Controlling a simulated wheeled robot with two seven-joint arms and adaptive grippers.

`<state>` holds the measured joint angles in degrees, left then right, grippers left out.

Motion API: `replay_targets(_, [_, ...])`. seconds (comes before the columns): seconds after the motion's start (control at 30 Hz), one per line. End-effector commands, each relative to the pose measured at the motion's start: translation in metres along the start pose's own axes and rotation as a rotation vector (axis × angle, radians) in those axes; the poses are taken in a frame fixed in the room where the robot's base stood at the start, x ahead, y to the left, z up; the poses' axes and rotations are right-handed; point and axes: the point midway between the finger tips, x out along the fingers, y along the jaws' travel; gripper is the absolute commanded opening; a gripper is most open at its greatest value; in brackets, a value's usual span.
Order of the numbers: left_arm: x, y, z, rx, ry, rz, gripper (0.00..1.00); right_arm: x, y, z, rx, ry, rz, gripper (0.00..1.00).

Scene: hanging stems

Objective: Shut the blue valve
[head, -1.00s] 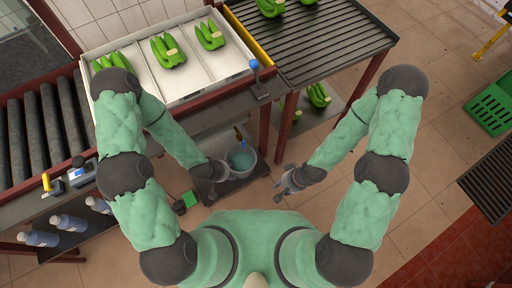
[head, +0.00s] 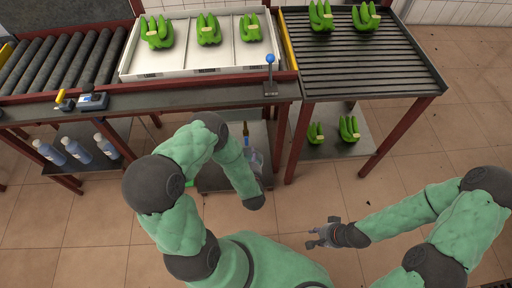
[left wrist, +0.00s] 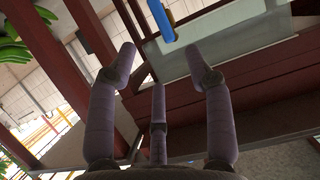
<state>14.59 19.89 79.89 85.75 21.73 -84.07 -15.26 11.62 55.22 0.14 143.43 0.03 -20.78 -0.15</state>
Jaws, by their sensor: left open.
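Under the counter, a small upright piece with blue on it (head: 246,128) shows in the head view, partly covered by my left arm. I take it for the blue valve. In the left wrist view a blue bar (left wrist: 162,20) with a yellow edge comes in from the top, beyond the fingertips and apart from them. My left gripper (left wrist: 160,62) is open and empty, its fingers spread below that bar. In the head view its fingers are hard to make out beyond the dark wrist. My right gripper (head: 322,233) is open and empty over the floor.
A lever with a blue ball knob (head: 270,60) stands on the counter edge (head: 200,97). Green bananas lie in a white tray (head: 180,68) and on a slatted table (head: 365,75). Bottles (head: 78,150) stand on a low shelf. The floor at right is clear.

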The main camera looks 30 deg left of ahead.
Motion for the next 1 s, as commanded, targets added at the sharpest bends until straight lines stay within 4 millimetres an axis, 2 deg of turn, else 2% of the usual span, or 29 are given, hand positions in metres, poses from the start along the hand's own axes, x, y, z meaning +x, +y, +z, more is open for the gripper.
replay_targets(0.17, [0.020,-0.001,0.001,-0.002,0.003,-0.003,0.52,0.009,0.003,0.000,-0.001,0.000,0.000,0.32])
replay_targets(0.4, [0.063,0.000,0.003,-0.002,0.002,-0.001,0.52,0.026,0.009,-0.001,0.000,0.000,0.000,0.32])
replay_targets(0.6, [0.091,0.000,0.002,-0.001,0.001,-0.001,0.52,0.037,0.013,-0.001,0.000,0.000,0.000,0.32])
replay_targets(0.8, [0.104,0.000,0.001,0.000,-0.001,0.001,0.52,0.041,0.015,-0.002,0.000,0.000,0.000,0.32])
replay_targets(1.0, [0.106,0.000,0.000,0.000,-0.001,0.001,0.52,0.041,0.015,-0.002,0.000,0.000,0.000,0.32])
